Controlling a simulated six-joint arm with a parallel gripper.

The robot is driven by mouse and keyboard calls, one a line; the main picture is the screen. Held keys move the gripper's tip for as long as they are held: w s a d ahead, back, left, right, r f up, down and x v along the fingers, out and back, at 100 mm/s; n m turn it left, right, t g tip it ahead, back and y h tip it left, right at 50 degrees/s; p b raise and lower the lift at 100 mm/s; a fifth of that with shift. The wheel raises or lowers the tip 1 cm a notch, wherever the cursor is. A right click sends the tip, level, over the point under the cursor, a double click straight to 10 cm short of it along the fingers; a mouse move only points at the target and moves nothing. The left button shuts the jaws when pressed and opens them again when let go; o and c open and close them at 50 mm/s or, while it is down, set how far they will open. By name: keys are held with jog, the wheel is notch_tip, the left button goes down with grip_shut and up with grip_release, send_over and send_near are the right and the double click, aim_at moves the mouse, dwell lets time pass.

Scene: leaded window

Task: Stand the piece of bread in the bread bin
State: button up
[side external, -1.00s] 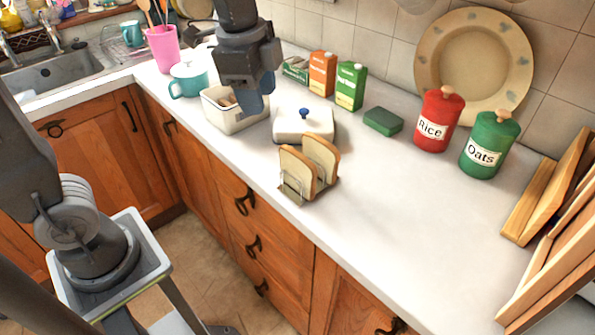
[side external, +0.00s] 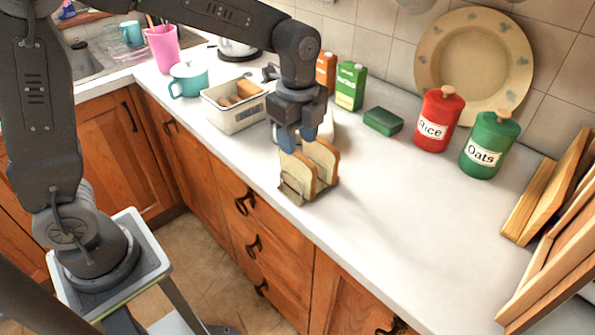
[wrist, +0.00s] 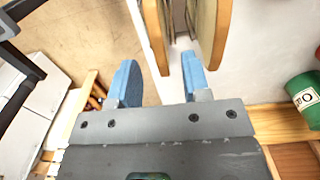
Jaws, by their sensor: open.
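Two slices of bread stand upright in a wire toast rack (side external: 291,190) near the counter's front edge: a near slice (side external: 298,171) and a far slice (side external: 324,160). My gripper (side external: 305,139) is open and empty, pointing down just above the rack. In the wrist view, the left slice (wrist: 153,38) shows between the lines of my open fingers (wrist: 160,82). The right slice (wrist: 213,30) lies to the right of the right finger. The bread bin (side external: 238,119), a cream open box, stands to the left of the rack with brown bread pieces (side external: 246,89) inside.
A pale lidded dish behind my gripper is mostly hidden. A teal pot (side external: 188,80), green carton (side external: 350,86), green block (side external: 383,121), red Rice jar (side external: 438,120) and green Oats jar (side external: 487,146) stand around. The counter right of the rack is clear.

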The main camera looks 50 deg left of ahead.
aim_at(298, 154)
jog(key=shift+f, duration=2.6)
grip_shut()
